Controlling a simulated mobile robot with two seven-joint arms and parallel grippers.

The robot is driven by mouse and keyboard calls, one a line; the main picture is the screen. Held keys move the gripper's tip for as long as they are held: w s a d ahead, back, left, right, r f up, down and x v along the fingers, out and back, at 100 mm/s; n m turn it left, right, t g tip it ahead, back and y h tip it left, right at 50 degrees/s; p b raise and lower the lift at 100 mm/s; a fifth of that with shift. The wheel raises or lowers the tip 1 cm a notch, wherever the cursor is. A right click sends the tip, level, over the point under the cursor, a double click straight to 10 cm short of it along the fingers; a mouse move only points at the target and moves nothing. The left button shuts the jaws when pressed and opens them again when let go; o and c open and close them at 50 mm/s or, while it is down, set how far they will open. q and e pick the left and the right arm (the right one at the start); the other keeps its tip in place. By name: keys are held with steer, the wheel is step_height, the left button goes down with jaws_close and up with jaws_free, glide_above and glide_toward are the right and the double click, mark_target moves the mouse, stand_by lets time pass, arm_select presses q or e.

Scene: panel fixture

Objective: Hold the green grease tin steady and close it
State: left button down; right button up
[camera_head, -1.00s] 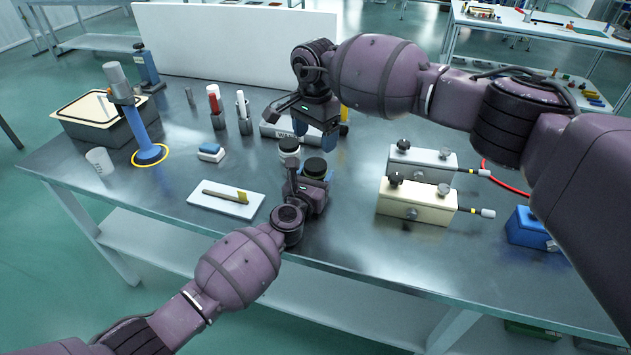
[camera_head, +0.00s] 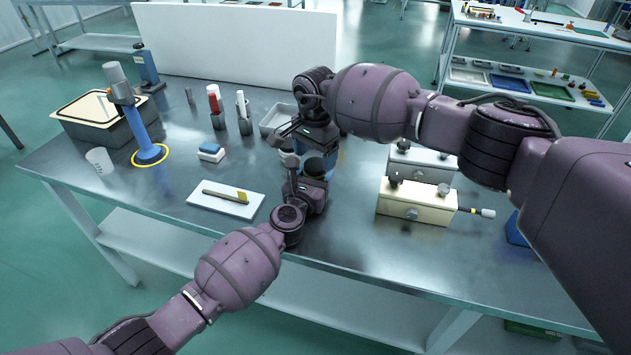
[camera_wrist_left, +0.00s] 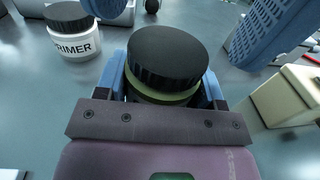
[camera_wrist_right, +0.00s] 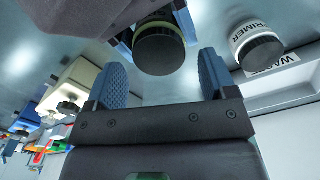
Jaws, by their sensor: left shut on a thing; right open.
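The green grease tin (camera_wrist_left: 165,98) stands upright between the blue fingers of my left gripper (camera_wrist_left: 164,78), which is shut on it. A black ribbed lid (camera_wrist_left: 165,55) sits on top of the tin; I cannot tell whether it is screwed tight. In the head view my right gripper (camera_head: 318,150) is above the tin and partly hides it. The right wrist view shows its fingers (camera_wrist_right: 160,68) open, spread on either side of the lid (camera_wrist_right: 159,50) and apart from it.
A white primer jar (camera_wrist_left: 75,45) with a black lid stands close to the tin. A grey waste tray (camera_head: 277,120) is behind. A cream box (camera_head: 415,202) with knobs stands to the right, a white board with a brush (camera_head: 226,199) to the left. The front table edge is clear.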

steer(key=shift+f, duration=1)
steer(key=shift+c, duration=0.2)
steer(key=c, duration=0.9)
arm_select(q)
steer(key=shift+d, duration=0.1)
arm_select(e)
steer(key=shift+m, duration=1.6)
steer(key=o, duration=0.9)
steer(key=shift+o, duration=0.5)
arm_select(q)
steer(key=shift+w+a, duration=0.1)
steer(key=shift+a, duration=0.15)
arm_select(e)
steer(key=shift+s, duration=0.1)
